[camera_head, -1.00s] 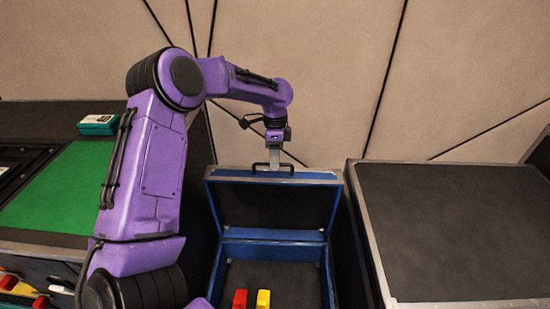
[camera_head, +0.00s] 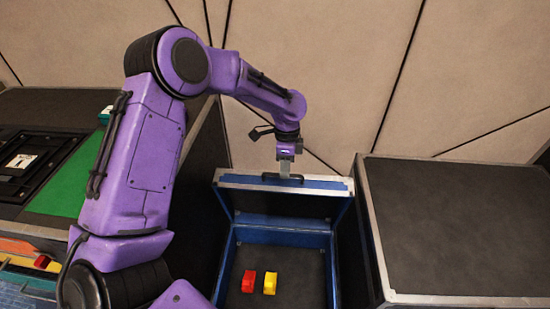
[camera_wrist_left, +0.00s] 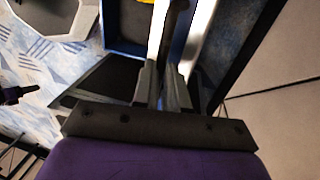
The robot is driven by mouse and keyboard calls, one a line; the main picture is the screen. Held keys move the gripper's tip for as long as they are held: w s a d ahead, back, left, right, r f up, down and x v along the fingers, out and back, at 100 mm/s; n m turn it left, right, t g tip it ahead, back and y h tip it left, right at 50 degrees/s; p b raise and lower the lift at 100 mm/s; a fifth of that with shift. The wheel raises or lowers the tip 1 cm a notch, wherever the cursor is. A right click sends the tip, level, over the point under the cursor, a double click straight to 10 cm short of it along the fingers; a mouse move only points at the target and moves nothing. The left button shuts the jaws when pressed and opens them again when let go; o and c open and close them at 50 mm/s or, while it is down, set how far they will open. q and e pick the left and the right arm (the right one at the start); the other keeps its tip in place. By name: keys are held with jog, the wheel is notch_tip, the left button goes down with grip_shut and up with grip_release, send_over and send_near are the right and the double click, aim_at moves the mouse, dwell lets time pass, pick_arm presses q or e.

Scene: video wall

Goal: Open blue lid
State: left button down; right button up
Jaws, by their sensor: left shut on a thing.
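The blue lid (camera_head: 318,184) belongs to a blue case (camera_head: 230,262) with a dark inside. In the head view the lid is raised, tilted up at the back of the case, with a black handle along its top edge (camera_head: 265,178). My left gripper (camera_head: 285,174) is at the handle from above and shut on it. In the left wrist view the two fingers (camera_wrist_left: 163,88) are close together around a dark bar. A red block (camera_head: 249,281) and a yellow block (camera_head: 270,283) lie on the case floor. My right gripper is in neither view.
A black case with a metal edge (camera_head: 455,230) stands to the right of the blue case. On the left is a dark table with a green panel (camera_head: 68,185) and a teal box (camera_head: 105,114). A beige wall (camera_head: 340,60) stands behind.

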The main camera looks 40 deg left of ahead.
pick_arm(q)
jog(key=c, duration=1.2)
grip_release()
jog(key=shift+o, duration=0.2)
notch_tip(320, 180, up, 10)
jog(key=w+p, duration=0.1)
jog(key=p, duration=0.1)
jog(key=shift+w+a+r, duration=0.25)
jog(key=shift+w+a, duration=0.05)
jog(key=shift+a, duration=0.15)
